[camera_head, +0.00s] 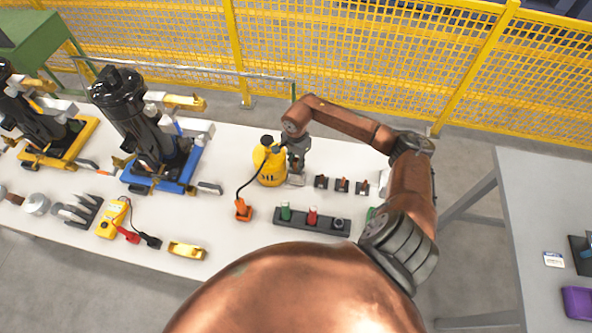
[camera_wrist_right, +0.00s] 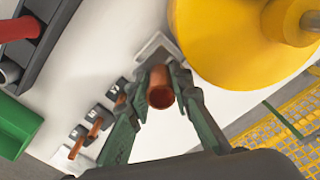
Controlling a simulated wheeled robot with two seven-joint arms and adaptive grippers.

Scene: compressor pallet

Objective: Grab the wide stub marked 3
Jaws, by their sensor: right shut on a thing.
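My right gripper (camera_head: 296,168) points down just right of the yellow pump bottle. In the right wrist view, its two green fingers (camera_wrist_right: 162,88) are shut on a wide copper-coloured stub (camera_wrist_right: 160,90), one finger on each side. A pale square holder (camera_wrist_right: 152,46) shows right beside the stub; I cannot tell whether the stub still touches it. No number is readable on the stub. Smaller copper stubs on dark holders (camera_head: 342,185) stand in a row to the right, and they also show in the right wrist view (camera_wrist_right: 96,128). My left gripper is not in view.
The yellow pump bottle (camera_head: 270,165) stands very close to my right gripper. A dark rack (camera_head: 298,226) with green and red pieces lies in front, near an orange tool (camera_head: 242,210). Black compressors (camera_head: 140,120) stand left. A yellow fence (camera_head: 370,55) runs behind the table.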

